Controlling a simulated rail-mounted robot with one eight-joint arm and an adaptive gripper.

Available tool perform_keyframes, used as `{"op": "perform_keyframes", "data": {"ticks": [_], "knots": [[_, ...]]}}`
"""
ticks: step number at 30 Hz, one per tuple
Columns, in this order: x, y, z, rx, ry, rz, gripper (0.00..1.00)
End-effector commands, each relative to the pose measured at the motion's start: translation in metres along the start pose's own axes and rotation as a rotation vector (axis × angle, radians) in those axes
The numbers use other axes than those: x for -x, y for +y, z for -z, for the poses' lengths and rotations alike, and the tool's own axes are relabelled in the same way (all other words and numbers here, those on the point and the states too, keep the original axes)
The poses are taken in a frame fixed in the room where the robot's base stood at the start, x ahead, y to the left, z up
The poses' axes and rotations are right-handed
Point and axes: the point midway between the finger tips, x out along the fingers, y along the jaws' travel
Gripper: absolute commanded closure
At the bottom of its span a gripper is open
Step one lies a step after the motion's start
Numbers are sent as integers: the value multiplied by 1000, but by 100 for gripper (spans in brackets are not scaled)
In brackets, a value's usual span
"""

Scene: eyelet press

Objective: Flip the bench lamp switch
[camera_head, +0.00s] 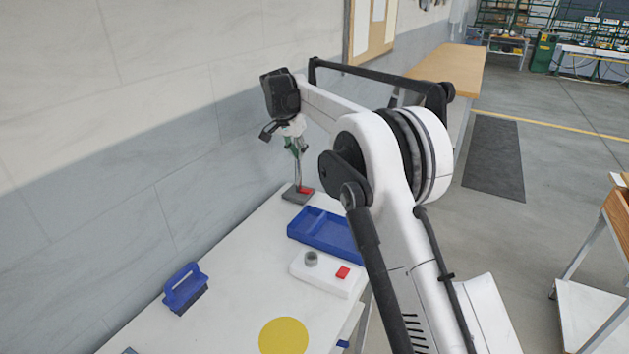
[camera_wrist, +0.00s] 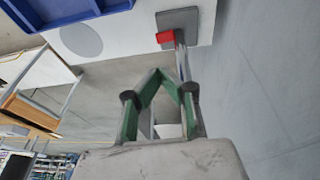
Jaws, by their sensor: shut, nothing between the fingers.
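The bench lamp's grey base (camera_head: 289,198) stands at the far end of the white bench by the wall. A red switch (camera_head: 305,190) sits on the base beside a thin metal post (camera_head: 298,173). In the wrist view the base (camera_wrist: 190,17), red switch (camera_wrist: 165,37) and post (camera_wrist: 180,55) are at the top. The upper part of the lamp is hidden behind my gripper. My gripper (camera_head: 299,155) has green fingers and hangs above the base, close to the post. In the wrist view my gripper (camera_wrist: 160,72) is shut and empty, its tips apart from the switch.
A blue tray (camera_head: 316,230) lies near the base. Closer are a white box (camera_head: 317,276) with a grey knob and red button, a blue brush-like tool (camera_head: 184,289) and a yellow disc (camera_head: 283,336). The wall (camera_head: 150,150) borders the bench at left.

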Motion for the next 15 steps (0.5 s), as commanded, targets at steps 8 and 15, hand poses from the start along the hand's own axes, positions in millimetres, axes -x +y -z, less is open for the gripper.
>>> {"op": "perform_keyframes", "data": {"ticks": [8, 15], "knots": [[-1, -1, 0, -1, 0, -1, 100], [-8, 0, 0, -1, 0, -1, 100]]}}
